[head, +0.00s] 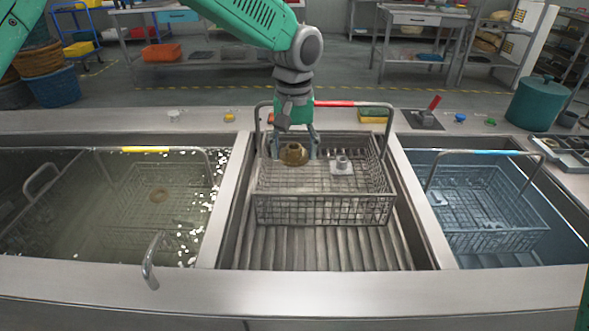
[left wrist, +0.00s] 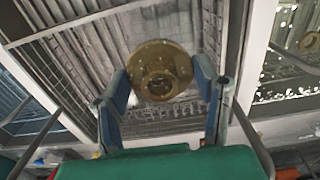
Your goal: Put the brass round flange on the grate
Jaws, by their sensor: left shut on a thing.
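The brass round flange (head: 293,154) is gripped between the fingers of my left gripper (head: 294,150), at the back left of the wire basket with a red handle grip. In the left wrist view the flange (left wrist: 158,70) sits between the two blue-padded fingers, its round hub facing the camera. I cannot tell whether it touches the basket floor or hangs above it. The ribbed grate (head: 320,256) lies in the middle bay, under and in front of the basket (head: 325,212); its front strip is bare. My right gripper is not in view.
A grey square-based fitting (head: 342,165) stands in the same basket. The left tank (head: 110,215) holds cloudy liquid and a yellow-gripped basket; the right tank (head: 505,257) holds a blue-gripped basket in bluish liquid. Metal rims divide the bays. A green canister (head: 538,103) stands at back right.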

